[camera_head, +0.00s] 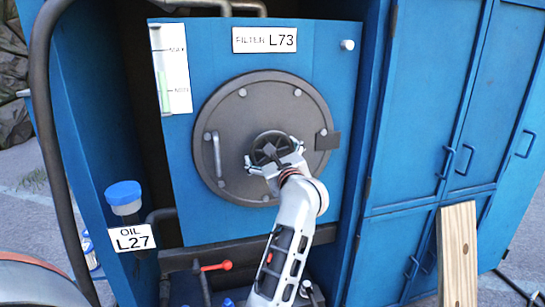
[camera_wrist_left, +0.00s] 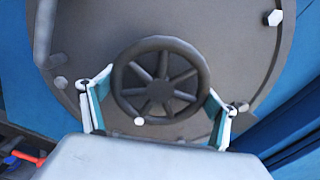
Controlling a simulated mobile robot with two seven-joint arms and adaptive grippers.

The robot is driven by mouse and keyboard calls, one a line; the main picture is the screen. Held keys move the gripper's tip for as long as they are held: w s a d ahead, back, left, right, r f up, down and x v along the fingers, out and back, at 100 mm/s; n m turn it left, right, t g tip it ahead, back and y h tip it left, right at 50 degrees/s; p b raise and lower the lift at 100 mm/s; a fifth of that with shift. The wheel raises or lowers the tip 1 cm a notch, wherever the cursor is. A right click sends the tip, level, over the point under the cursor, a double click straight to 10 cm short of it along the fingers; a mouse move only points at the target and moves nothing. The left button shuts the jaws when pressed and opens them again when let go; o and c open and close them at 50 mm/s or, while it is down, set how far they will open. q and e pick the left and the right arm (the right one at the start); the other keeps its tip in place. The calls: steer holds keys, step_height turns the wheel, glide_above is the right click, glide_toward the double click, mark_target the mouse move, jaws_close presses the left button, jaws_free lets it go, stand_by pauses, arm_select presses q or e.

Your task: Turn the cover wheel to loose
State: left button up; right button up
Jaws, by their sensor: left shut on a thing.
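The cover wheel (camera_head: 265,145) is a small dark spoked handwheel at the middle of a round grey bolted cover (camera_head: 232,110) on the blue filter box. In the left wrist view the wheel (camera_wrist_left: 159,90) faces me, with its spokes and hub clear. My left gripper (camera_head: 276,166) has one finger on each side of the wheel rim. In the left wrist view the fingers of the left gripper (camera_wrist_left: 160,103) close on the rim's left and right sides. The gripper hides the wheel's lower part in the head view. My right gripper is not in view.
A curved handle (camera_head: 216,155) and a dark hinge block (camera_head: 327,140) stand out from the cover. A FILTER L73 label (camera_head: 264,40) is above. A red-handled valve (camera_head: 215,267) and blue-capped oil filler (camera_head: 124,197) are lower left. A wooden plank (camera_head: 458,255) leans at right.

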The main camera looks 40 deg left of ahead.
mark_target(273, 117)
arm_select(q)
steer(key=shift+w+d+r+n, duration=0.15)
steer(key=shift+d+r+n, duration=0.1)
steer(key=shift+r+n, duration=0.15)
steer(key=o, duration=0.9)
steer(key=shift+f, duration=0.1)
steer(key=shift+w+d, duration=0.15)
step_height(273, 117, up, 9)
steer(key=shift+d+f, duration=0.15)
steer(key=shift+f, duration=0.05)
steer(key=shift+r, duration=0.75)
steer(key=shift+o, duration=0.3)
steer(key=shift+a, duration=0.2)
